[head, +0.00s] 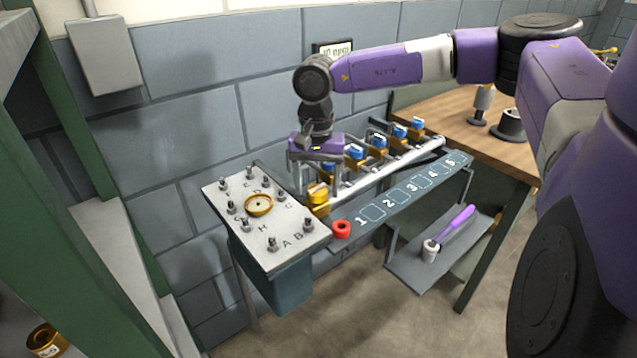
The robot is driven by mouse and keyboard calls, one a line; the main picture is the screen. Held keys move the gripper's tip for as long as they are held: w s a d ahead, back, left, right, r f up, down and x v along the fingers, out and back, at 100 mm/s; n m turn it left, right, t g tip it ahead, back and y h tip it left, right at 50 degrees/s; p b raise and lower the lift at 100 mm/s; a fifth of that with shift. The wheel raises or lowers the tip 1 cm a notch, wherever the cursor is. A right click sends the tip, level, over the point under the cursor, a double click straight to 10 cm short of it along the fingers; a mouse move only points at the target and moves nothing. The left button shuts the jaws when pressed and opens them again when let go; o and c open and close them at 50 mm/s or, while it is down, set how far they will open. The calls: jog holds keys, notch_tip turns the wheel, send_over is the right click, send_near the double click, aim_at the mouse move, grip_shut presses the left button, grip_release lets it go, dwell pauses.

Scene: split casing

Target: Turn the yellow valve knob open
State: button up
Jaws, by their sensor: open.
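The yellow valve knob (318,194) sits at the near left end of a pale pipe (385,177), just right of the grey casing. My gripper (316,181) points down from above, with its purple body over the knob. Its fingers are open, and the knob shows just below them. I cannot tell whether the fingers touch the knob or reach around it. Several blue valve knobs (378,141) stand in a row along the pipe behind it. The one nearest the yellow knob is partly hidden by my gripper.
The grey casing (225,192) with upright studs and a brass ring (258,205) stands close on the left. A purple-handled tool (458,222) rests on a lower shelf. A wooden bench (445,113) stands behind right.

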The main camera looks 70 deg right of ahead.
aim_at(318, 185)
jog(key=shift+r, duration=0.15)
jog(key=shift+d+r, duration=0.1)
jog(key=shift+r, duration=3.7)
